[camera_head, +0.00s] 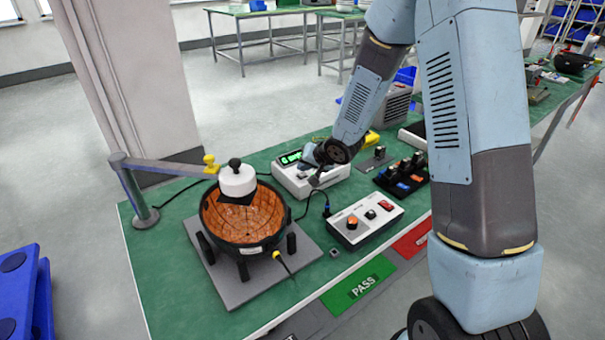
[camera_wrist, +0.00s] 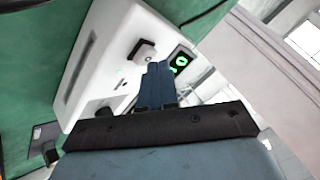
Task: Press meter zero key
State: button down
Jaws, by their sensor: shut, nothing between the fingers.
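The meter is a white box (camera_head: 285,180) with a lit green display (camera_head: 291,157) on the green bench. In the wrist view, the meter (camera_wrist: 125,35) fills the upper left, with its green display (camera_wrist: 181,61) right of my fingertips. A raised grey square key (camera_wrist: 143,51) sits just left of the fingertips; I cannot read a label on it. A dark round part (camera_wrist: 103,112) shows lower on the face. My gripper (camera_wrist: 159,68) is shut and empty, over the meter's face; whether it touches is unclear.
A black bowl-like fixture with an orange interior (camera_head: 240,215) stands on a grey plate, left of the meter. A white control box (camera_head: 365,222) lies in front. A black tray of parts (camera_head: 402,175) is to the right. A green PASS mat (camera_head: 358,287) lies along the front edge.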

jog(key=shift+r, duration=0.55)
jog(key=shift+r, duration=2.5)
